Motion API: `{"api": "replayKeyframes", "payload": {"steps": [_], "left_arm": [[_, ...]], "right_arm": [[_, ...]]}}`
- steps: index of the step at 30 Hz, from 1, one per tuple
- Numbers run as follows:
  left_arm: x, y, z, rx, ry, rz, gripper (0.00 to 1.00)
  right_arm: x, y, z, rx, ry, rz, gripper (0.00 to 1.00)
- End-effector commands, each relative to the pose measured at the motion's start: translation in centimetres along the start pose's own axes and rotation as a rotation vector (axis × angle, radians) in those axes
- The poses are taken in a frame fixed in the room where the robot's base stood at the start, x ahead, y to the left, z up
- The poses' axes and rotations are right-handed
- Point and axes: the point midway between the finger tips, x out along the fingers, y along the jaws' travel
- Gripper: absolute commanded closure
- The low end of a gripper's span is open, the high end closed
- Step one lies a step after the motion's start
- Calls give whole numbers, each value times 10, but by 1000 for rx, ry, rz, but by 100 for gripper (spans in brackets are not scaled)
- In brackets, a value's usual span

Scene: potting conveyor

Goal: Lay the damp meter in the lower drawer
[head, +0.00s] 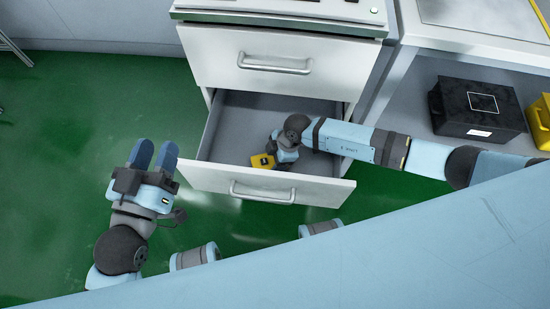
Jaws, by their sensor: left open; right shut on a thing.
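The lower drawer (225,178) of the white cabinet is pulled open, and its grey inside shows. My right gripper (267,158) reaches into the drawer from the right and is shut on a small yellow thing with a dark patch, which looks like the damp meter (260,162). The meter is at the front part of the drawer; I cannot tell whether it touches the drawer floor. The gripper's wrist hides part of the meter. My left gripper (154,154) is open and empty, over the green floor to the left of the drawer.
The upper drawer (275,66) is shut. A black box (475,108) and a yellow container (540,120) stand on a shelf at the right. Green floor (80,130) is clear at the left. A light-blue surface crosses the bottom right.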

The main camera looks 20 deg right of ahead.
Motion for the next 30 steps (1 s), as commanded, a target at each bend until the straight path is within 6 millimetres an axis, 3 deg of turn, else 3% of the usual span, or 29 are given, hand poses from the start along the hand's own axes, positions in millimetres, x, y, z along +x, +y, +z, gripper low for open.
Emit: {"api": "replayKeyframes", "payload": {"steps": [9, 10, 12, 13, 22, 26, 30], "left_arm": [[0, 0, -1, -1, 1, 1, 57], [0, 0, 0, -1, 1, 0, 57], [0, 0, 0, -1, 0, 0, 57], [0, 0, 0, -1, 0, 0, 57], [0, 0, 0, 0, 1, 1, 57], [1, -1, -5, 10, -16, -4, 57], [-8, -14, 25, 16, -151, -57, 57]], "right_arm": [[2, 0, 0, -1, 1, 1, 60], [2, 0, 0, -1, 1, 1, 28], [1, 0, 0, -1, 1, 1, 12], [1, 0, 0, -1, 1, 1, 9], [-1, 1, 0, -1, 1, 1, 9], [-18, 0, 0, 0, 0, 1, 9], [-47, 1, -1, 0, 0, 2, 9]]}}
